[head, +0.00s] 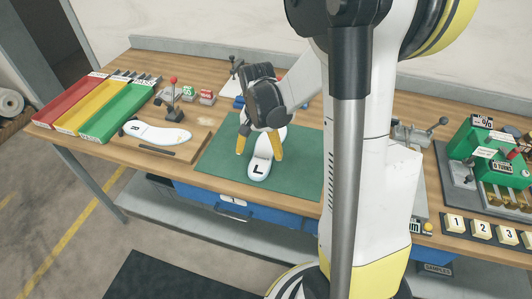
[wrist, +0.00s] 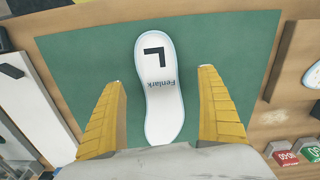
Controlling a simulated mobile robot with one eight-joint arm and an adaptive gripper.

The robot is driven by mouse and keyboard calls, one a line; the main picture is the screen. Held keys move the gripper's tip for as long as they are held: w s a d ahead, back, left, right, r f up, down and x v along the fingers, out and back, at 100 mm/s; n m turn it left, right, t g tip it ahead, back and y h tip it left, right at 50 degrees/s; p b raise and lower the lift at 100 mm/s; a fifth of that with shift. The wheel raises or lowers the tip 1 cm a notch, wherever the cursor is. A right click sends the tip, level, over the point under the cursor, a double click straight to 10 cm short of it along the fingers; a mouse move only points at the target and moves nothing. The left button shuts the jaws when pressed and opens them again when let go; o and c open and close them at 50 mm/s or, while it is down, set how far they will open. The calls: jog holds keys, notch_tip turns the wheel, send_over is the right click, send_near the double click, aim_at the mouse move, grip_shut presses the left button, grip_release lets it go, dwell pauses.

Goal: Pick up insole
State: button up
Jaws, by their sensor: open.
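A white insole (head: 261,163) marked with a black L lies flat on a green mat (head: 219,160) on the workbench. In the wrist view the insole (wrist: 158,95) also shows the word Fenlark and a pale blue edge. My gripper (head: 259,155) has yellow fingers and is open above the mat, one finger on each side of the insole. In the wrist view the fingers (wrist: 161,75) are wide apart, with green mat showing between each finger and the insole. The insole's near end is partly hidden by my gripper.
A second white insole (head: 157,132) marked R lies to the left by a wooden board. Red, yellow and green trays (head: 113,115) stand at the far left. A small stand with a red knob (head: 173,81) is behind. A green machine (head: 484,146) and numbered blocks (head: 481,229) are at right.

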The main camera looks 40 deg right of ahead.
aim_at(261, 164)
notch_tip(261, 164, down, 5)
jog(key=shift+d+r+b, duration=0.15)
jog(key=shift+r+b, duration=0.05)
jog(key=shift+b, duration=0.8)
jog(key=shift+r, duration=0.1)
jog(key=shift+c, duration=0.2)
jog(key=c, duration=1.2)
jog(key=shift+r, duration=0.1)
